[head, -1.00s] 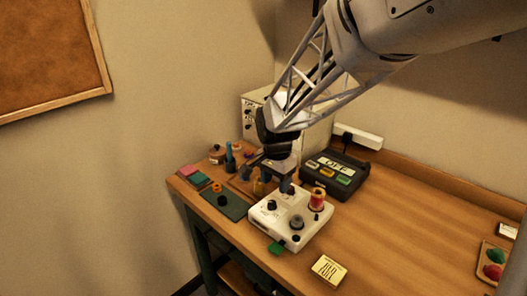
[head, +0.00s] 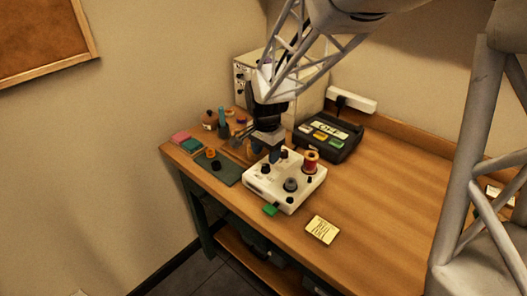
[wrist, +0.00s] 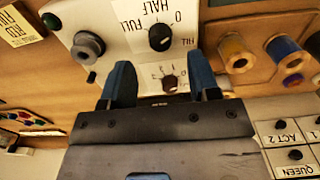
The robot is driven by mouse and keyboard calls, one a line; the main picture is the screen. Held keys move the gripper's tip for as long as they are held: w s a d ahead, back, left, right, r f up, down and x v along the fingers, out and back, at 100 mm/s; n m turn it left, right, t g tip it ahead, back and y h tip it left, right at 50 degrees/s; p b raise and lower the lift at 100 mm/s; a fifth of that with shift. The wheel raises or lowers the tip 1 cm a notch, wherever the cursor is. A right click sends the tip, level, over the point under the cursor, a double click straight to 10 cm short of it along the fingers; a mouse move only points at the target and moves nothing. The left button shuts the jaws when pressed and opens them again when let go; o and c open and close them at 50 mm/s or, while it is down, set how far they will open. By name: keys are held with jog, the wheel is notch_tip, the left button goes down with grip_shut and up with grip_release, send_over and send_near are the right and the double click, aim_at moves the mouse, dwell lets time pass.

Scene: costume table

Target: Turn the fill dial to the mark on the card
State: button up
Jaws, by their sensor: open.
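The white machine box (head: 259,187) stands on the wooden table, with several knobs on top. In the wrist view its black fill dial (wrist: 160,37) sits among the printed words 0, HALF and FULL, with FILL beside it. I cannot make out the dial's pointer clearly. My gripper (wrist: 161,66) is open and empty over the box. Its two blue fingers lie either side of a smaller brown knob (wrist: 170,83), and the fill dial is just beyond the fingertips. The pale yellow card (head: 321,230) lies in front of the box; part of it shows in the wrist view (wrist: 20,22), its writing hard to read.
A grey knob (wrist: 88,45) and a red spool (head: 311,161) are also on the box. Thread spools (wrist: 285,50) lie close by.

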aim_at(266, 166)
jog(key=shift+f, duration=2.55)
jog(key=c, duration=0.9)
